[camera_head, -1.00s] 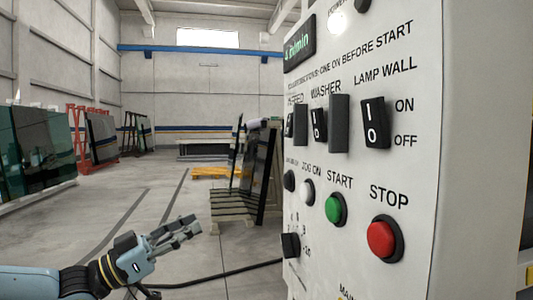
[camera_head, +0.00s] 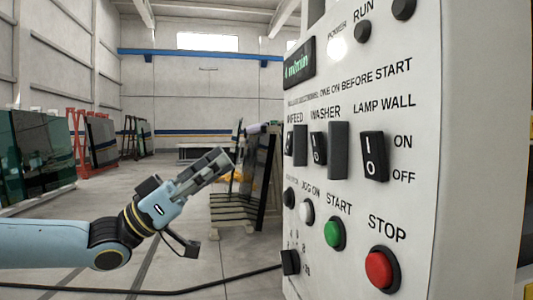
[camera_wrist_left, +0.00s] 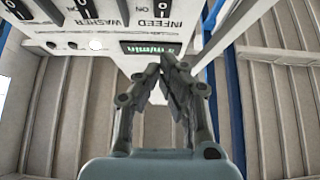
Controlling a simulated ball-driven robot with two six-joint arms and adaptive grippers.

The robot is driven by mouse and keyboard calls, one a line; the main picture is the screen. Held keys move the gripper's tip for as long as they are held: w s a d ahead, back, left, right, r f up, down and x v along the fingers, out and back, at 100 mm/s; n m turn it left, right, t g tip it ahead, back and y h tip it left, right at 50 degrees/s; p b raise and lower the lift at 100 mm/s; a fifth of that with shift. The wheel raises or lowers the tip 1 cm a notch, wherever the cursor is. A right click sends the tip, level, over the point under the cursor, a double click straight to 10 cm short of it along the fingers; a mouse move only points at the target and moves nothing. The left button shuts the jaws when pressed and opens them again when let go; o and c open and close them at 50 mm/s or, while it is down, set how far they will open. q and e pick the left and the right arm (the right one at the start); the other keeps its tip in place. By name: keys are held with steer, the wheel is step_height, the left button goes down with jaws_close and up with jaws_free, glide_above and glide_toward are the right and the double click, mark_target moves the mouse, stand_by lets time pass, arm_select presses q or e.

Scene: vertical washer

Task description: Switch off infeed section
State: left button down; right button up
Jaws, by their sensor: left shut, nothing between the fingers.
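The white control panel (camera_head: 410,215) fills the right of the head view. The infeed switch (camera_head: 289,140) is a narrow black rocker at the left of the switch row, under the INFEED label and seen at a steep angle. The infeed switch (camera_wrist_left: 162,10) also shows at the top edge of the left wrist view, cut off, beside its upside-down label. Its on or off position is not clear. My left gripper (camera_head: 221,160) is shut and empty, left of the panel and apart from it. In the left wrist view its fingertips (camera_wrist_left: 168,65) meet below the display.
The washer switch (camera_head: 318,148) and lamp wall switch (camera_head: 374,156) sit right of the infeed switch, with dark upright blocks between. Below are a green start button (camera_head: 334,234) and a red stop button (camera_head: 381,269). Glass racks stand behind on the open floor.

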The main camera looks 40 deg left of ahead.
mark_target(290, 132)
arm_select(q)
steer(key=shift+w+d+r+b, duration=0.4)
steer(key=shift+w+d+b, duration=0.1)
steer(key=shift+w+d, duration=0.5)
steer(key=shift+w+d+r+b, duration=0.45)
steer(key=shift+w+d, duration=0.4)
steer(key=shift+w, duration=0.35)
steer(key=shift+w+d+r+b, duration=0.4)
steer(key=shift+w+d+b, duration=0.1)
steer(key=shift+w+d, duration=0.5)
steer(key=shift+w+a, duration=0.1)
